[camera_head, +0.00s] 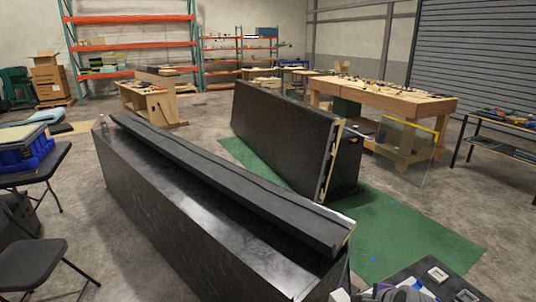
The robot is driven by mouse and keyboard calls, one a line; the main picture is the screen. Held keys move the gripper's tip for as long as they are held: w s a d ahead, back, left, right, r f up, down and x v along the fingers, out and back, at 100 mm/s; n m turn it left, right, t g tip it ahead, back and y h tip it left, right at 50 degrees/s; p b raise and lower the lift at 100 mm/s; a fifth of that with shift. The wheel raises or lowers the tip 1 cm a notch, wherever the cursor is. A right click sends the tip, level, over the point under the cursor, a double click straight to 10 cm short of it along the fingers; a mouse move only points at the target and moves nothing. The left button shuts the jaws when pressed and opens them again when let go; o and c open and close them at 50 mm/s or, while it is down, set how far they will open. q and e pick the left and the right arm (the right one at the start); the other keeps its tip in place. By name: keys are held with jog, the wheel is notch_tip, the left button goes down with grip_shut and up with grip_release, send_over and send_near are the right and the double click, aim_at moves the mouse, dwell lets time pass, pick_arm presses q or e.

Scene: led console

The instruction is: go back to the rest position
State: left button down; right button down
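Neither of my grippers can be made out in the head view. A dark panel (428,273) with white square pieces on it, probably the console, shows at the bottom right and is cut off by the lower edge. Grey and white rounded shapes (402,292) at its left are cut off too, and I cannot tell what they are.
A long black counter (190,225) fills the foreground, and a second black block (285,130) stands behind it on a green mat (420,232). A wooden workbench (385,95) is at the back right. A folding chair (30,262) is at the left. Concrete floor shows between them.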

jog(key=s+a+f+n+g, duration=0.1)
jog(key=s+a+n, duration=0.4)
jog(key=s+n, duration=0.5)
jog(key=s+a+f+n+g, duration=0.1)
jog(key=s+a+n, duration=0.4)
jog(key=s+n, duration=0.5)
jog(key=s+f, duration=0.1)
jog(key=s, duration=0.2)
jog(key=shift+f+n+g+h, duration=0.15)
jog(key=shift+n+g+h, duration=0.25)
